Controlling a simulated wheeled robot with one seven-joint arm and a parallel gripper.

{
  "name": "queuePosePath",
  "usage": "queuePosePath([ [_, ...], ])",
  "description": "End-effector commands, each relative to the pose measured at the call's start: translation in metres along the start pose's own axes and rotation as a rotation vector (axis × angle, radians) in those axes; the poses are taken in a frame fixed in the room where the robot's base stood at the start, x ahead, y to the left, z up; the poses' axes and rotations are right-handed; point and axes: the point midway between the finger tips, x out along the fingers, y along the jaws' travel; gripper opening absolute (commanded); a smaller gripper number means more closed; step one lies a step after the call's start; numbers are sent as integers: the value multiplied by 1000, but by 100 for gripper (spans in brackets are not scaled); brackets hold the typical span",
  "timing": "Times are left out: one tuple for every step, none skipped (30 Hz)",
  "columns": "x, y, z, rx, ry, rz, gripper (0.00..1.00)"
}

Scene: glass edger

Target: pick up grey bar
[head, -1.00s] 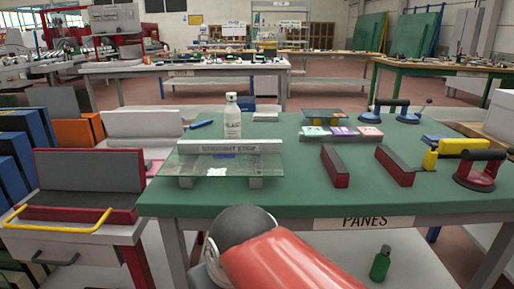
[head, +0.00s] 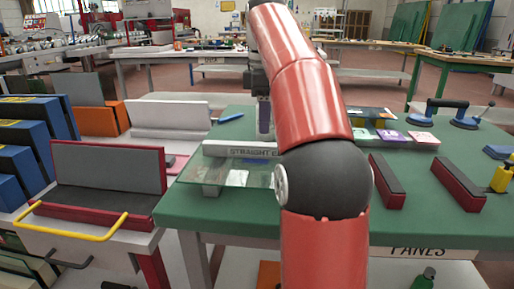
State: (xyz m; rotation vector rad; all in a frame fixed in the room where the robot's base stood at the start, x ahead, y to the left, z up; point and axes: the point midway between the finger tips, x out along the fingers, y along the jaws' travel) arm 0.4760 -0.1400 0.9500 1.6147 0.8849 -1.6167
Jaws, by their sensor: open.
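The grey bar (head: 222,149), light grey and lettered "STRAIGHT E…", lies along the back part of a clear glass pane (head: 238,179). Its right part is hidden behind my arm. The pane sits raised on grey blocks on the green table (head: 190,208). My gripper (head: 263,98) is beyond the bar and above table height, apart from it. It is open, with nothing seen in it, though the arm partly covers it and its fingertips are hard to make out.
Two red bars with dark tops (head: 387,180) lie to the right, with coloured pads (head: 421,137) behind them. A blue suction lifter (head: 454,113) stands at the back right. A trolley with a yellow handle (head: 75,226) stands left.

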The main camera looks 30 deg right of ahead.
Motion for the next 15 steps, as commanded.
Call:
queuePosePath([
  [4,-1,0,-2,-1,-3,45],
  [7,-1,0,-2,-1,-3,45],
  [11,-1,0,-2,-1,-3,45],
  [13,-1,0,-1,-1,-3,45],
  [15,-1,0,-1,-1,-1,45],
  [17,-1,0,0,-1,-1,45],
  [18,-1,0,0,0,0,45],
  [20,-1,0,0,-1,-1,45],
  [24,-1,-1,0,-1,-1,45],
  [28,0,-2,0,0,-1,45],
  [32,0,-2,0,-1,-2,45],
  [39,0,-3,1,-1,-2,45],
  [45,0,-4,1,-1,-2,45],
  [50,0,-5,2,-1,-2,45],
  [56,1,-6,2,-1,-1,45],
])
